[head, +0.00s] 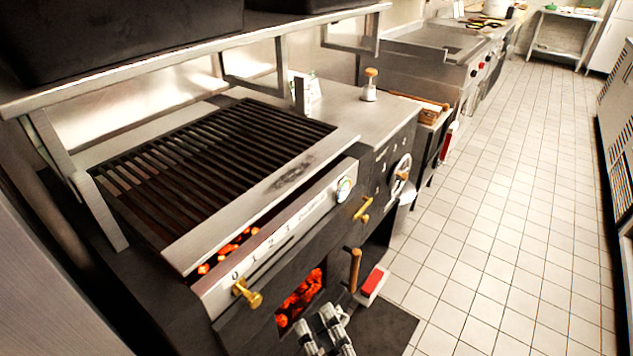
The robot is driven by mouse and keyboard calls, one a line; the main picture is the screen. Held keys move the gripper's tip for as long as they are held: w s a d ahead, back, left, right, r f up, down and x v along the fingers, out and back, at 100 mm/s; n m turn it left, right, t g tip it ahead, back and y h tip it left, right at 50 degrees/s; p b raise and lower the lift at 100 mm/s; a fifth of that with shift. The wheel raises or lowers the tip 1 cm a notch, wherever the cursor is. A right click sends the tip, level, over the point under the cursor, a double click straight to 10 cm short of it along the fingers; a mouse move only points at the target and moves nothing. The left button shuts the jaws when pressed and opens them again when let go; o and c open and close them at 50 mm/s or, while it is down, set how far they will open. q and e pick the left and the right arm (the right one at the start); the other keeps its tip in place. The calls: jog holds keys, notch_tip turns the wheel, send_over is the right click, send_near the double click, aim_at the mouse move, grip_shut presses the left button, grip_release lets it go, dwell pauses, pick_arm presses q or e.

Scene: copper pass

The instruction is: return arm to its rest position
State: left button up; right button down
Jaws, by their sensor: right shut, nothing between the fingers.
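My right gripper (325,318) shows at the bottom centre, in front of the lower front of the charcoal grill. Its fingers are shut with nothing between them. It appears close to the glowing firebox opening (301,298), but I cannot tell the exact gap. Most of my right arm is out of the picture. My left gripper is not in view.
The grill has a dark slatted grate (215,165), a brass knob (247,293) and a brass handle (362,208). A wooden-handled tool (354,270) and a red-and-white block (373,283) are right of the firebox. The tiled floor (500,210) is clear on the right.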

jog(key=s+d+f+n+g+h+p, duration=0.2)
jog(key=s+d+f+n+g, duration=0.15)
jog(key=f, duration=0.35)
jog(key=s+d+f+n+g+h+p, duration=0.2)
jog(key=d+f+n+g, duration=0.1)
jog(key=d+f+n, duration=0.25)
pick_arm(q)
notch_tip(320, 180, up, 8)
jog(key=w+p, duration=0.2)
jog(key=p, duration=0.2)
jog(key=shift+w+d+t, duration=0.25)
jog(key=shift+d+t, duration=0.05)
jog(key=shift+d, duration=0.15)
pick_arm(e)
jog(key=s+d+f+m+g+h, duration=0.1)
jog(key=s+d+f+h, duration=0.3)
jog(key=s+d, duration=0.6)
jog(key=s+f+g, duration=0.1)
jog(key=s, duration=0.3)
jog(key=shift+d+f+h, duration=0.2)
jog(key=shift+d+h, duration=0.1)
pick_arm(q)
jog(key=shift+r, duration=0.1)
pick_arm(e)
jog(key=shift+g, duration=0.25)
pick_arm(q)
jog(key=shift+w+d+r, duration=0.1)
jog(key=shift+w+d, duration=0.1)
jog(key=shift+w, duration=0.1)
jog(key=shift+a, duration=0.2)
